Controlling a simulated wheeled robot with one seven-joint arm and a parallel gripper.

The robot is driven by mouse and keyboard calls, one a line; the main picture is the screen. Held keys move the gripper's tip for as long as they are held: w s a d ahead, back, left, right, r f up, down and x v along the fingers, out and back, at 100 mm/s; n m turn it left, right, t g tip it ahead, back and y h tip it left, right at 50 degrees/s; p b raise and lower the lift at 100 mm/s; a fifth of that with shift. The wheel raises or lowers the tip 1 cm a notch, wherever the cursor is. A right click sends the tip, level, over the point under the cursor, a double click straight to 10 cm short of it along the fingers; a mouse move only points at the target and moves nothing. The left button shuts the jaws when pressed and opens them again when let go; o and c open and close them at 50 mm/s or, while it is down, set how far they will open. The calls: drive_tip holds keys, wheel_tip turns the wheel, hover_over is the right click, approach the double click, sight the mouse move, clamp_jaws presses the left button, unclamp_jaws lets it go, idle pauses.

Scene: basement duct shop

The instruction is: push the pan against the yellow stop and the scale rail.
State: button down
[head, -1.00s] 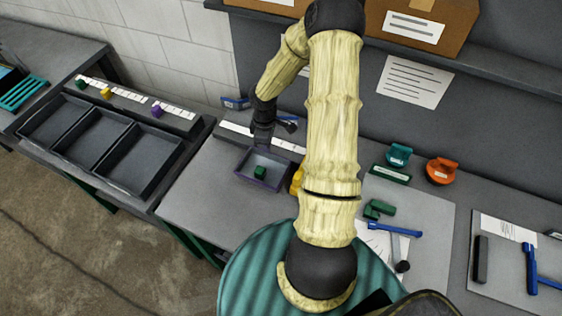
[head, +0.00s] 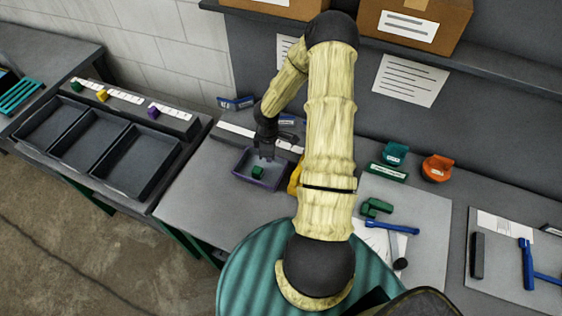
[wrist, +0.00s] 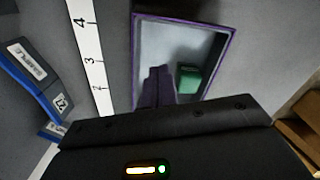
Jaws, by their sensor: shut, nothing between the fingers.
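The pan (head: 240,173), a shallow purple-rimmed tray with a green block (head: 258,172) inside, sits on the bench. It also shows in the wrist view (wrist: 228,40). The scale rail (head: 235,130) runs behind it; its white numbered strip (wrist: 88,50) lies left of the pan in the wrist view, with a grey strip between. The yellow stop (head: 295,178) is close by the pan's right side, partly hidden by my arm; I cannot tell whether they touch. My gripper (head: 266,154) is shut and empty, its fingertips over the pan's interior beside the green block.
A three-compartment tray (head: 88,143) stands left with coloured blocks on a labelled rail behind it. A blue-framed label holder (head: 236,103) stands behind the scale rail. Teal (head: 394,153) and orange (head: 437,167) items stand right of my arm. Bench space in front of the pan is clear.

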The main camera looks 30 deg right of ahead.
sight(286, 164)
wheel_tip(286, 164, down, 4)
drive_tip(key=shift+f+p, duration=0.1)
drive_tip(key=shift+p, duration=0.2)
drive_tip(key=s+d+p, duration=0.2)
drive_tip(key=shift+s+d+r, duration=0.1)
drive_tip(key=shift+d+r, duration=0.1)
drive_tip(key=shift+d, duration=0.2)
drive_tip(key=shift+s+d, duration=0.15)
drive_tip(key=shift+d, duration=0.05)
drive_tip(key=shift+f, duration=0.15)
drive_tip(key=shift+s+d+b, duration=0.6)
drive_tip(key=shift+d+b, duration=0.05)
drive_tip(key=shift+d, duration=0.2)
drive_tip(key=shift+a, duration=0.1)
